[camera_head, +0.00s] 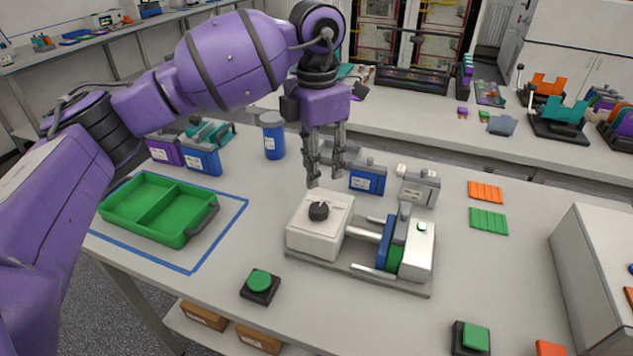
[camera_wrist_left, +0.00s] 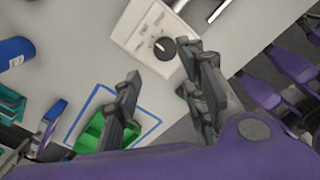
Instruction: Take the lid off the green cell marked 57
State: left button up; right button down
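No label reading 57 is legible, so I cannot say for sure which thing is the green cell. A green block (camera_head: 396,258) sits in the fixture (camera_head: 345,262), between a blue plate (camera_head: 399,238) and a white end block (camera_head: 418,252); most of it is hidden and I cannot make out a lid on it. My left gripper (camera_head: 326,180) points down above and behind the fixture's white box with a black knob (camera_head: 319,212). Its fingers are apart and empty, also in the left wrist view (camera_wrist_left: 163,100). My right gripper is not in view.
A green two-part tray (camera_head: 148,208) lies in a blue taped outline at left. Labelled blue (camera_head: 366,180) and grey (camera_head: 420,188) blocks stand behind the fixture. A green button (camera_head: 260,282) is in front. Orange (camera_head: 486,191) and green (camera_head: 489,221) pads lie right.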

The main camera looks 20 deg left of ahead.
aim_at(401, 232)
jog(key=k, duration=1)
